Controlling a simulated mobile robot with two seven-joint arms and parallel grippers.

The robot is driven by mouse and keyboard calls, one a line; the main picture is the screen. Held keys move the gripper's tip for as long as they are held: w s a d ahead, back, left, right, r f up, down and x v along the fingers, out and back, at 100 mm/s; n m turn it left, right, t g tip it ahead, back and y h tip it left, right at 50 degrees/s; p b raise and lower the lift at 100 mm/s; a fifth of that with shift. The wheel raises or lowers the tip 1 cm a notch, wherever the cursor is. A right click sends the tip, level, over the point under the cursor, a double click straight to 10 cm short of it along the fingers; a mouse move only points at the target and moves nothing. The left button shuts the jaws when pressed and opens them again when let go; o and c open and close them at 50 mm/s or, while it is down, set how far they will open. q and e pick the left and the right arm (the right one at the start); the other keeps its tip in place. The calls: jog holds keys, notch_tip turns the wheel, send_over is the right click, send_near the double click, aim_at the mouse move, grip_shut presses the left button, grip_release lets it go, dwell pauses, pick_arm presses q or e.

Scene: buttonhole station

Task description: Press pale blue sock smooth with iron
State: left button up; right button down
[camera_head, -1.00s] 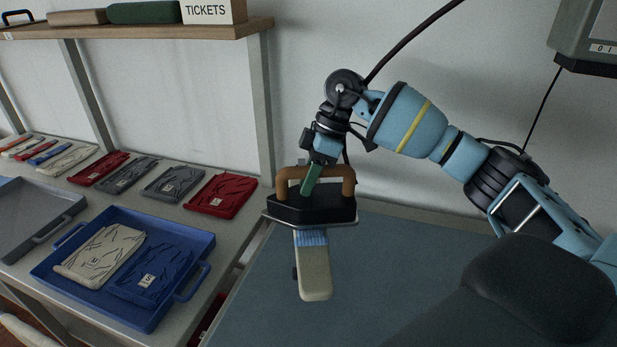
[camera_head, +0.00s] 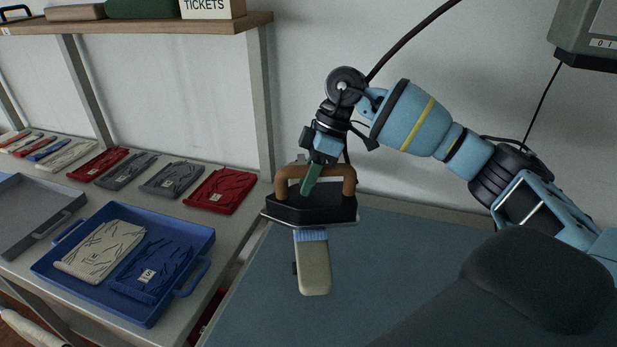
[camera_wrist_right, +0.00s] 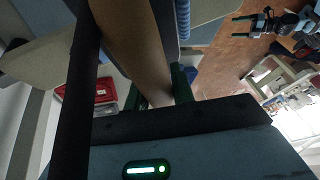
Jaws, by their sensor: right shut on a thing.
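My right gripper (camera_head: 311,180) is shut on the brown handle of the iron (camera_head: 312,207), whose body is black with a pale metal rim. The iron is over the far part of a narrow beige board (camera_head: 314,268). A strip of pale blue sock (camera_head: 311,236) shows on the board just in front of the iron; the rest is hidden. I cannot tell whether the soleplate touches the sock. The right wrist view shows the brown handle (camera_wrist_right: 133,45) between the green fingers.
A blue tray (camera_head: 205,238) with beige and dark blue folded garments stands at left, beside a grey tray (camera_head: 75,207). Several folded garments lie behind them. A shelf (camera_head: 150,30) is above. The blue-grey tabletop (camera_head: 260,315) around the board is mostly clear.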

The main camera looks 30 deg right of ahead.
jog(key=shift+w+r, duration=0.2)
pick_arm(q)
jog(key=shift+s+f, duration=0.1)
jog(key=shift+f, duration=0.05)
pick_arm(e)
jog(key=shift+w+d, duration=0.2)
jog(key=shift+w, duration=0.05)
pick_arm(q)
jog(key=shift+s+f, duration=0.3)
jog(key=shift+f, duration=0.05)
pick_arm(e)
jog(key=shift+w+d+f, duration=0.1)
jog(key=shift+w+d, duration=0.4)
jog(key=shift+w, duration=0.4)
pick_arm(q)
jog(key=shift+s+f+g+b, duration=0.4)
jog(key=shift+s+f+b, duration=0.35)
jog(key=shift+f, duration=0.15)
pick_arm(e)
jog(key=shift+w+d, duration=0.35)
jog(key=shift+w, duration=0.35)
jog(key=shift+w+d, duration=0.35)
jog(key=shift+w, duration=0.3)
jog(key=shift+w+d, duration=0.35)
jog(key=shift+w, duration=0.35)
pick_arm(q)
jog(key=shift+w+r, duration=0.1)
pick_arm(e)
jog(key=shift+r, duration=0.25)
